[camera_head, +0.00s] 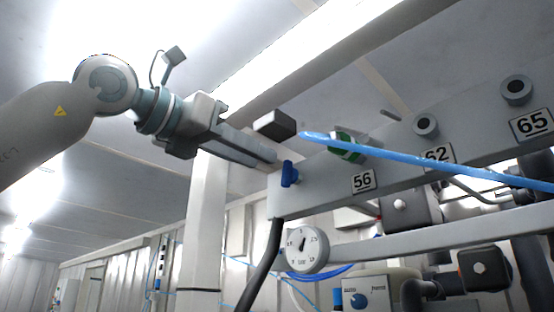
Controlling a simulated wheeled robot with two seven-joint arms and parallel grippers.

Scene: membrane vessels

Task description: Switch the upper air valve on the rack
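A small blue valve handle (289,173) sits at the left end of the grey rack beam (315,188), left of the label 56. It stands roughly upright. My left gripper (276,160) reaches in from the left, its long grey fingers pointing right and slightly down. Its tips are right beside the blue handle in the picture; I cannot tell whether they touch it. The fingers overlap in this view, so the gap between them is hidden. My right gripper is not in view.
A dark block (275,125) is just above the fingertips. A white post (206,230) stands under my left arm.

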